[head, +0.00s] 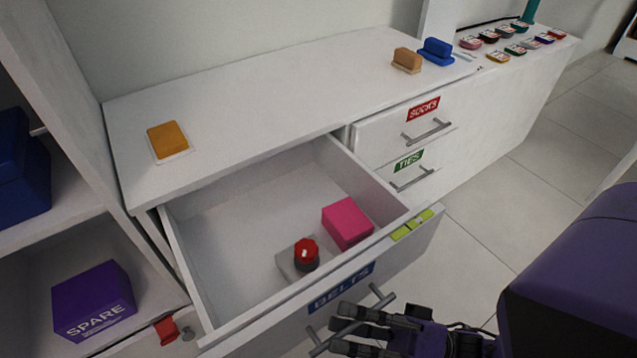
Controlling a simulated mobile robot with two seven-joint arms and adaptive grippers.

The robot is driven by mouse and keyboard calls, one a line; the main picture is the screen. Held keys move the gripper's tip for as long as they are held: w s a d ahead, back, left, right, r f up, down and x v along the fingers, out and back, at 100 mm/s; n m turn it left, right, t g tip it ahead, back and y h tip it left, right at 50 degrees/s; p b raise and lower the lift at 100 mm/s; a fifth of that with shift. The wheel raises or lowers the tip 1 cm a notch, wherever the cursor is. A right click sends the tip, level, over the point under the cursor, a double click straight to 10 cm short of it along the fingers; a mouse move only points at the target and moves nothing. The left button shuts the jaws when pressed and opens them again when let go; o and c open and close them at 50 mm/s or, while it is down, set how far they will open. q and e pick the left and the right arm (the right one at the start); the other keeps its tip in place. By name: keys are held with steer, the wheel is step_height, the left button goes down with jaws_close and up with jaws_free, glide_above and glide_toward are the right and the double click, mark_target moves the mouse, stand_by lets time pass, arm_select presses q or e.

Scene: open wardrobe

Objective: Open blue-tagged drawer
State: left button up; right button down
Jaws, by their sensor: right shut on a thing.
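The blue-tagged drawer (190,278) stands pulled out of the white cabinet, its inside in plain view. Its blue tag (341,287) reads BELTS and sits on the front panel. A grey bar handle (318,346) is on that front, below the tag. My right gripper (345,326) comes in from the lower right and is shut on the handle, its black fingers covering the middle of the bar. My left gripper is not in view.
Inside the drawer are a pink box (347,222) and a red-topped dark item (306,255) on a pale base. Closed drawers tagged SOCKS (423,108) in red and TIES (408,160) in green are to the right. A purple SPARE box (93,301) sits left. Tiled floor (490,225) at right is clear.

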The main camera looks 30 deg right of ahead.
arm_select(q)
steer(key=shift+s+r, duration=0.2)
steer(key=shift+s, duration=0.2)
arm_select(e)
steer(key=s, duration=0.2)
steer(key=shift+s+d, duration=0.1)
steer(key=shift+s, duration=0.25)
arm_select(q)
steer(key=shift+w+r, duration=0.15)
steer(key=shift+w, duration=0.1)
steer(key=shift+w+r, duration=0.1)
arm_select(e)
steer(key=c, duration=2.1)
jaws_free()
